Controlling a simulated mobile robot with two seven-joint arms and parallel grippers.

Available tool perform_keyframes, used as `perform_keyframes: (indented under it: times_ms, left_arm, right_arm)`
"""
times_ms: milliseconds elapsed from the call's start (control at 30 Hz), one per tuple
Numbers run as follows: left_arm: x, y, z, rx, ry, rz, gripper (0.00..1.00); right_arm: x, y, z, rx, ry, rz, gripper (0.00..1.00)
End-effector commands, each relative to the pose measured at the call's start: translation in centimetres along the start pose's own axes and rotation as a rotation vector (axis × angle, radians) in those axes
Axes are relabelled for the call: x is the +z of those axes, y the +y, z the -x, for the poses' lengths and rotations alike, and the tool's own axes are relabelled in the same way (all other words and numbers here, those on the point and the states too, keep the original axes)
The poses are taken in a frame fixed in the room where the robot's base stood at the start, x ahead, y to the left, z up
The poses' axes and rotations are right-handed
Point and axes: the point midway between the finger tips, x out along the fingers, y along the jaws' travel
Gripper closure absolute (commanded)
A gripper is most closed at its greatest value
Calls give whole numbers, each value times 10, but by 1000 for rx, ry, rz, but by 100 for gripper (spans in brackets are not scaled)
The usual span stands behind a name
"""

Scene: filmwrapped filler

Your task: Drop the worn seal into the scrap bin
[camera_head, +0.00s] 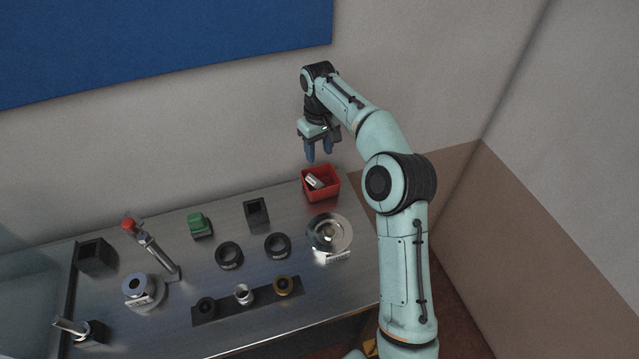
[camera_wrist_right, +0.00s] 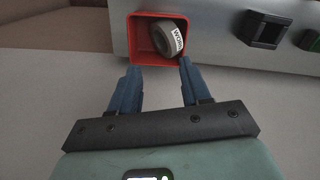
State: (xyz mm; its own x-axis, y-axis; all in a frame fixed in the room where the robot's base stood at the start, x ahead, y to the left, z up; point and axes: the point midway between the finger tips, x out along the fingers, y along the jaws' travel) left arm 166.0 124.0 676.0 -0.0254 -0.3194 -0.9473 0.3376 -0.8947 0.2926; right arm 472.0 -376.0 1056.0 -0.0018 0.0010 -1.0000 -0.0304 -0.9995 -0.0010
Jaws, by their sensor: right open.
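The worn seal (camera_head: 314,182) is a grey ring with a white label. It lies tilted inside the red scrap bin (camera_head: 334,196) at the right back of the metal bench. In the right wrist view the seal (camera_wrist_right: 169,38) rests in the bin (camera_wrist_right: 133,40), and its label reads "WORN". My right gripper (camera_head: 319,157) is open and empty, with its blue fingers above and just behind the bin. In the right wrist view its fingertips (camera_wrist_right: 158,70) are apart near the bin's edge. My left gripper is not in view.
On the metal bench (camera_head: 330,292) stand a round silver dish (camera_head: 330,232), two black rings (camera_head: 228,255), a strip with several small parts (camera_head: 247,304), a green-topped block (camera_head: 200,224), a black square holder (camera_head: 256,212) and a red-tipped lever (camera_head: 150,246). A wall rises behind.

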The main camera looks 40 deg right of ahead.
Motion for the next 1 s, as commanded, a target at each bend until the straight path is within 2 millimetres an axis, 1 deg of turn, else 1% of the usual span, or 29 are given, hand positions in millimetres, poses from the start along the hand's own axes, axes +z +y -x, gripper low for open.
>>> perform_keyframes:
  times_ms: [33, 100, 200, 333, 500, 600, 733, 1000]
  left_arm:
    - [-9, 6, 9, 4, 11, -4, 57]
    - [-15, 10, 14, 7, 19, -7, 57]
    - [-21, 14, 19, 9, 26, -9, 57]
    - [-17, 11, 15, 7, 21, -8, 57]
    - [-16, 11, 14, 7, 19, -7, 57]
    - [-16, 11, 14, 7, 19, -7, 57]
    - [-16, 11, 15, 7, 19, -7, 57]
    - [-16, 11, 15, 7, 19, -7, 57]
  right_arm:
    - [-4, 0, 20, 1, 11, 0, 53]
    - [-4, -1, 39, 0, 14, 0, 53]
    - [-4, -1, 62, -1, 13, 0, 53]
    - [-2, -1, 82, -1, 9, 0, 53]
    - [-1, 0, 96, 0, 5, 0, 53]
    - [-1, 0, 102, 0, 4, 0, 53]
    - [0, 0, 105, 0, 4, 0, 53]
    - [0, 0, 106, 0, 4, 0, 53]
